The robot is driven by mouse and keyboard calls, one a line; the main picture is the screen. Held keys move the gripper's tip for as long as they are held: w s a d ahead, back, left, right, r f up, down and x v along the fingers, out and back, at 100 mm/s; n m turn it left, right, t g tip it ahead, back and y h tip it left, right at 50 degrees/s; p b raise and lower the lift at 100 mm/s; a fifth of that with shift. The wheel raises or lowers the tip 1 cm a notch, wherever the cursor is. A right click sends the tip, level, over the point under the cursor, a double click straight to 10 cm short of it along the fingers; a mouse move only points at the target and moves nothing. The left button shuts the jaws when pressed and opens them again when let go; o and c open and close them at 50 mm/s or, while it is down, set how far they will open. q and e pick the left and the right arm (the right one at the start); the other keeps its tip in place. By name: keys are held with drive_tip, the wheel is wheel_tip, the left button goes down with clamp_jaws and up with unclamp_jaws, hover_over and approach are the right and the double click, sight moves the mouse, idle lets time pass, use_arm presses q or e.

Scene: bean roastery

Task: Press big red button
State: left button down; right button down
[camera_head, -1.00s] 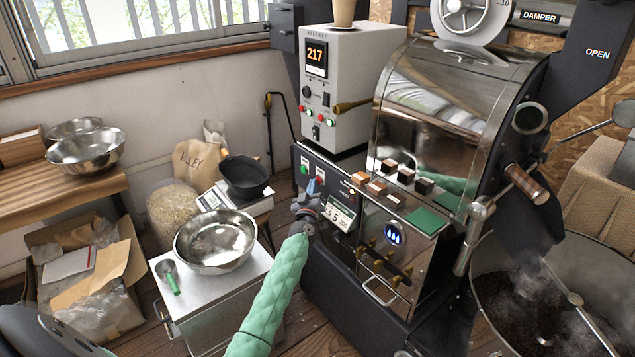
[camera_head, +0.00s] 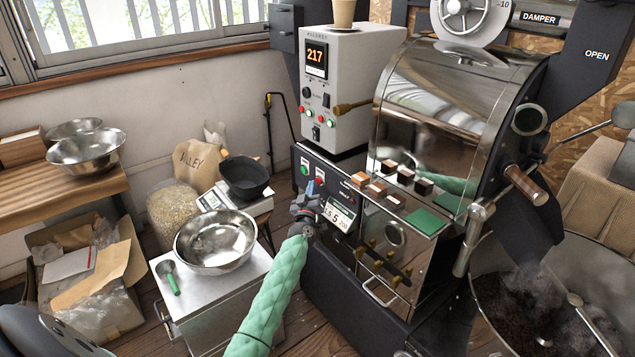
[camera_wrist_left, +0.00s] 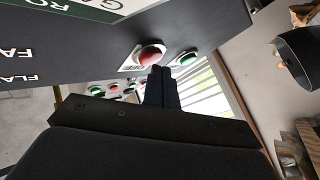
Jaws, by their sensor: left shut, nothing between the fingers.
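The big red button (camera_wrist_left: 150,55) is a red dome on a pale labelled plate on the roaster's dark front panel. It also shows small in the head view (camera_head: 319,170), with a green button (camera_head: 304,160) to its left. My left gripper (camera_head: 310,186), on the green quilted arm, is at that panel, just below the red button. In the wrist view its shut, empty fingers (camera_wrist_left: 161,73) overlap the button's lower edge; they look to be at or touching it. Whether the button is pushed in I cannot tell. My right gripper is out of view.
A steel bowl (camera_head: 215,240) sits on a white cabinet left of my arm. A cooling bin (camera_head: 545,300) with dark beans is at the right.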

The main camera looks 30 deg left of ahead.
use_arm(q)
drive_tip(key=shift+s+a, duration=0.15)
drive_tip(key=shift+s, duration=0.2)
drive_tip(key=s, duration=0.1)
drive_tip(key=s+a+p, duration=0.1)
drive_tip(key=s, duration=0.1)
drive_tip(key=s+a, duration=0.1)
drive_tip(key=shift+s+p, duration=0.35)
drive_tip(key=shift+p, duration=0.05)
drive_tip(key=shift+d, duration=0.1)
idle(0.8)
